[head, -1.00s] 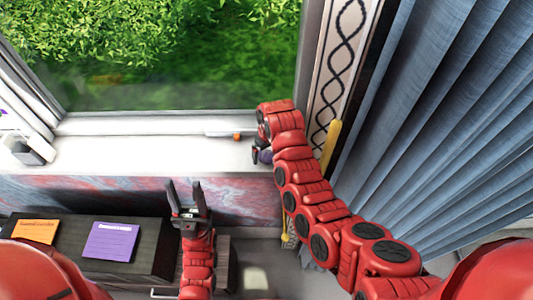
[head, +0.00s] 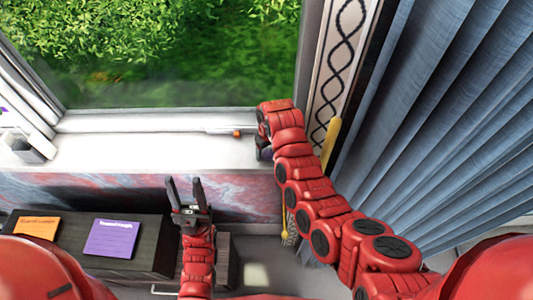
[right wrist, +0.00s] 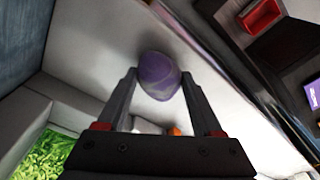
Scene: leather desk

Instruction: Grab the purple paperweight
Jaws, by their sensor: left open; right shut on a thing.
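The purple paperweight (right wrist: 158,76) is a smooth, rounded, marbled piece. In the right wrist view it sits between the fingertips of my right gripper (right wrist: 159,80), which is shut on it. In the head view my right gripper (head: 264,153) is over the white window sill at the right end, mostly hidden by its own red arm, and the paperweight can hardly be made out there. My left gripper (head: 183,183) is open and empty, fingers pointing up, in front of the sill's marbled front face.
The white window sill (head: 120,152) is mostly clear; a thin pale item with an orange part (head: 236,132) lies beside my right gripper. Blue curtains (head: 440,120) hang at right. A dark cabinet (head: 155,245) at lower left holds an orange note (head: 37,228) and a purple note (head: 111,238).

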